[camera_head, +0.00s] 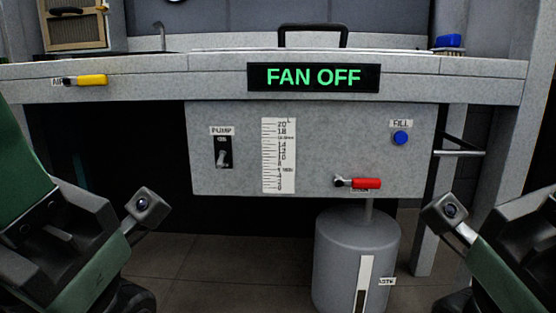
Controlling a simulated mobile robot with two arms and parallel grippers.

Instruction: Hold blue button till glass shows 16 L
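The blue button (400,138) sits under a FILL label on the right of the grey front panel (330,120). Nothing touches it. The upright white scale (279,155), with numbers up to 20 and an L at the top, is left of the panel's middle. I cannot make out a liquid level in it. My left wrist (60,240) is at the lower left and my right wrist (520,245) at the lower right. Both are well below and in front of the panel, the right one nearer the button. The fingers of both grippers cannot be made out.
A PUMP switch (223,152) and a red-handled valve (362,184) are on the panel. A yellow handle (90,80) is at the upper left. A FAN OFF sign (313,77) hangs above. A grey tank (350,260) stands below. Space before the button looks clear.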

